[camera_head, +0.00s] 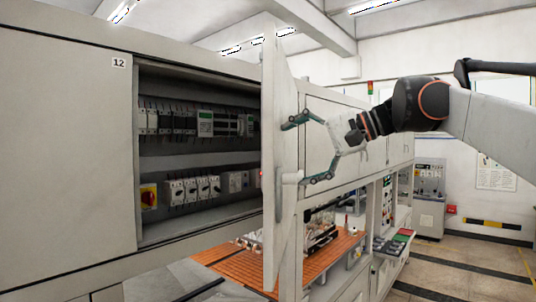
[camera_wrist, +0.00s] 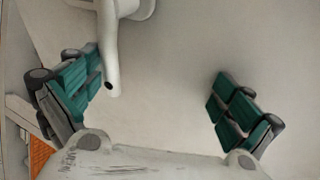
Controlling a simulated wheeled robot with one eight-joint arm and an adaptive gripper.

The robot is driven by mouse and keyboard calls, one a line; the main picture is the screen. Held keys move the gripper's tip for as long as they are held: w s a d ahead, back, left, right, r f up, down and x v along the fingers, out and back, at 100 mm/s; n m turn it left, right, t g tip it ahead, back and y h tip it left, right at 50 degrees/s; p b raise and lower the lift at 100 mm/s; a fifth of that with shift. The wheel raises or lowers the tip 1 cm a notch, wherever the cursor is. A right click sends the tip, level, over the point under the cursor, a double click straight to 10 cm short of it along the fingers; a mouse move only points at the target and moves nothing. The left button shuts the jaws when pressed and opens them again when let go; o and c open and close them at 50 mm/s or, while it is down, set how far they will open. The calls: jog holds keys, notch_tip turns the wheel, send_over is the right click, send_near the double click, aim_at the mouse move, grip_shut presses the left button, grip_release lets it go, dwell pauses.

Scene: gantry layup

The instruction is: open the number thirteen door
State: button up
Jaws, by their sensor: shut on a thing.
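The swung-out cabinet door (camera_head: 281,110) stands open at a wide angle, seen nearly edge-on in the head view. Its number does not show. Its pale lever handle (camera_head: 291,178) is on the outer face; in the wrist view the handle (camera_wrist: 110,50) hangs down from the top. My gripper (camera_head: 306,150) is at this outer face. In the wrist view its green finger pads (camera_wrist: 160,95) are wide apart. The left pad is against the handle lever, while the right pad stands clear of it. The exact contact is partly hidden.
Behind the door, the open compartment (camera_head: 200,155) shows breakers and a red-and-yellow switch. The closed panel marked 12 (camera_head: 70,150) is to its left. Below are an orange slatted surface (camera_head: 320,260) and equipment. Free floor (camera_head: 460,265) lies at right.

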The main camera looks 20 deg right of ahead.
jog(key=shift+s+d+r, duration=0.2)
jog(key=shift+s+r, duration=0.3)
jog(key=shift+r, duration=0.1)
jog(key=shift+c, duration=0.3)
jog(key=s, duration=0.2)
jog(key=s+r, duration=0.1)
jog(key=s, duration=0.1)
jog(key=shift+s, duration=0.15)
jog(key=c, duration=1)
jog(key=shift+w+d+f, duration=0.25)
jog(key=shift+w+d, duration=0.15)
jog(key=shift+d, duration=0.05)
jog(key=shift+c, duration=0.2)
jog(key=s+d+r+p, duration=0.2)
jog(key=s+d, duration=0.3)
jog(key=s, duration=0.4)
jog(key=shift+d, duration=0.35)
